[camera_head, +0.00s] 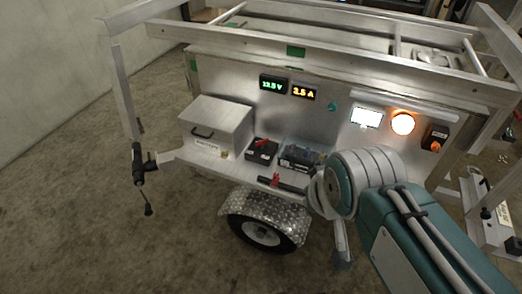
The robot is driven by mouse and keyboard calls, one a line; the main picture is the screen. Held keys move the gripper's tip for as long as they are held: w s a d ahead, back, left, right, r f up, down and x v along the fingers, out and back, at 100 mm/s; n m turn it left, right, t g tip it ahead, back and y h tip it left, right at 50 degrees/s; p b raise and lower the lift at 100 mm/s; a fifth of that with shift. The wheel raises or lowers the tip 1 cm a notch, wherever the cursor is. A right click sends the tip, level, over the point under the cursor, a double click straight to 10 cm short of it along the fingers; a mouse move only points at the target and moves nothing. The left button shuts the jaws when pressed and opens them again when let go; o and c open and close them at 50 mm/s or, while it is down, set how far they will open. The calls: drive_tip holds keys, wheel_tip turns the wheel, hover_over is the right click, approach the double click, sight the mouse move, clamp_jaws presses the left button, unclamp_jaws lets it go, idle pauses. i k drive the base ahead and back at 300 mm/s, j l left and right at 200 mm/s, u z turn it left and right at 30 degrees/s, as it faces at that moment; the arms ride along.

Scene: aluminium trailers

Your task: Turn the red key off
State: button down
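A small red piece (275,179), which looks like the red key, stands at the front ledge of the aluminium trailer, just above the wheel fender. It is too small to tell which way it is turned. My teal and grey arm reaches in from the lower right, and its rounded wrist is just right of the red piece. A dark bar (291,187) lies between the wrist and the red piece. I cannot tell whether this bar is my gripper or part of the trailer. No finger opening or grip shows clearly.
The trailer panel holds a green voltage display (273,84), an orange current display (303,92), a lit orange lamp (402,123) and an orange-knobbed switch (435,139). A metal box (216,124) and black battery-like boxes (300,155) sit on the ledge. Floor at left is clear.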

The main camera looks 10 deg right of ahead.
sight(260, 142)
drive_tip(key=i+j+z, duration=0.2)
drive_tip(key=i, duration=0.25)
drive_tip(key=i+j+z, duration=0.2)
drive_tip(key=i+j, duration=0.2)
